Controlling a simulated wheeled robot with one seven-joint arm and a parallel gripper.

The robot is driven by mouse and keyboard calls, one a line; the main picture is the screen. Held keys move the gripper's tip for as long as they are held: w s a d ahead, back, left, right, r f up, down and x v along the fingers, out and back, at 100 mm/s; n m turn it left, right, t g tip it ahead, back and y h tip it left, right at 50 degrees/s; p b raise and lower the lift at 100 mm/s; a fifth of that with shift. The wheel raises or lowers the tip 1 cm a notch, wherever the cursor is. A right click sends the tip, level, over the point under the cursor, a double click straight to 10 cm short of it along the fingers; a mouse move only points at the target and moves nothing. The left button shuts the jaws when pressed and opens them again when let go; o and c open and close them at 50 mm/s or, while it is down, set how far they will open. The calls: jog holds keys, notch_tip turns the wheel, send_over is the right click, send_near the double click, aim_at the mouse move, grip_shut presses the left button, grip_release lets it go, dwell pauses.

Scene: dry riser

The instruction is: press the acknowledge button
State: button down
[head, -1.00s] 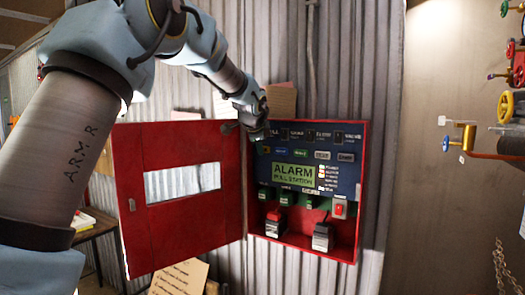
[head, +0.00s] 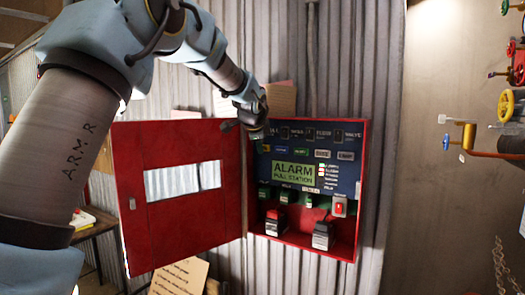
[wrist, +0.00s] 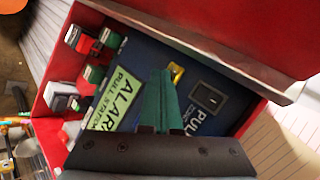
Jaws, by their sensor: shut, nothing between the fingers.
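The red alarm box (head: 362,190) hangs open on the corrugated wall. Its blue panel (head: 337,172) carries a green ALARM PULL STATION label (head: 293,173) and a row of small buttons (head: 322,154) above it. Their lettering is too small to tell which one is acknowledge. My gripper (head: 257,133) is shut and empty at the panel's upper left corner. In the wrist view its green fingers (wrist: 160,84) reach over the panel, their tips beside a yellow button (wrist: 176,73). Whether they touch it I cannot tell. A black switch (wrist: 207,97) sits to the right.
The red door (head: 180,235) stands open to the left of the box, with a clear window. Switches and levers (head: 323,233) fill the box's lower part. Valves and pipes (head: 470,140) are on the right wall. A cardboard sign (head: 180,277) stands below the door.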

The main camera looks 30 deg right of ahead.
jog(key=shift+s+a, duration=0.3)
jog(key=shift+a, duration=0.2)
jog(key=s+a+b, duration=0.1)
jog(key=a, duration=0.1)
jog(key=s+a+b, duration=0.1)
jog(key=a, duration=0.1)
jog(key=shift+s+a, duration=0.2)
dwell(1.0)
